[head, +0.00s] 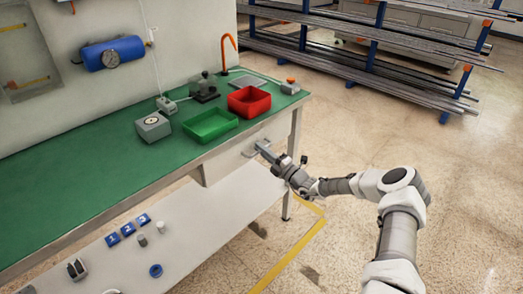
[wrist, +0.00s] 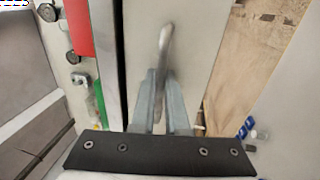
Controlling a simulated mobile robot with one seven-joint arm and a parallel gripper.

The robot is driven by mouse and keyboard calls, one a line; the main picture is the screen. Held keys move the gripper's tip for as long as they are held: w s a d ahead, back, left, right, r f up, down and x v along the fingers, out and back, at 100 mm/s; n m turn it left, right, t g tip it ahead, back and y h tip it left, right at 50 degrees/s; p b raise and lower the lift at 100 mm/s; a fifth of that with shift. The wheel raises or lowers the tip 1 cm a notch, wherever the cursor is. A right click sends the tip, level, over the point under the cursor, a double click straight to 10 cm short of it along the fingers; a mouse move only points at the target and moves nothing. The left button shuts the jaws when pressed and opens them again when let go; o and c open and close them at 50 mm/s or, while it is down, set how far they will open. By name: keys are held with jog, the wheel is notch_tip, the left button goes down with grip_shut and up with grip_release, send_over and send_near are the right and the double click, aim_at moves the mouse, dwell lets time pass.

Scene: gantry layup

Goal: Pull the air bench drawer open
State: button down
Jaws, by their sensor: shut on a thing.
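The air bench (head: 80,190) has a green top and stands along the wall at the left. Its pale drawer (head: 228,162) sits under the front edge of the top, and its front also fills the middle of the wrist view (wrist: 188,30). My gripper (head: 262,147) reaches the drawer front from the right. In the wrist view my gripper (wrist: 160,88) is shut on the metal drawer handle (wrist: 165,45), whose upper part shows beyond the fingertips. The drawer looks close under the bench top; I cannot tell how far out it is.
A green bin (head: 210,124) and a red bin (head: 249,101) stand on the bench above the drawer. A lower shelf (head: 215,215) holds small parts. A yellow line (head: 290,257) marks the floor. Blue racks of bars (head: 375,50) stand behind; open floor lies to the right.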

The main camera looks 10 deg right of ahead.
dwell(0.8)
jog(key=r+p+v, duration=0.2)
jog(key=p+v, duration=0.1)
jog(key=v, duration=1)
jog(key=r+p+v, duration=0.3)
jog(key=v, duration=0.9)
jog(key=shift+v, duration=0.85)
jog(key=c, duration=1.2)
grip_release()
jog(key=v, duration=1.7)
jog(key=shift+d, duration=0.15)
jog(key=shift+s+r, duration=0.1)
jog(key=shift+r, duration=0.05)
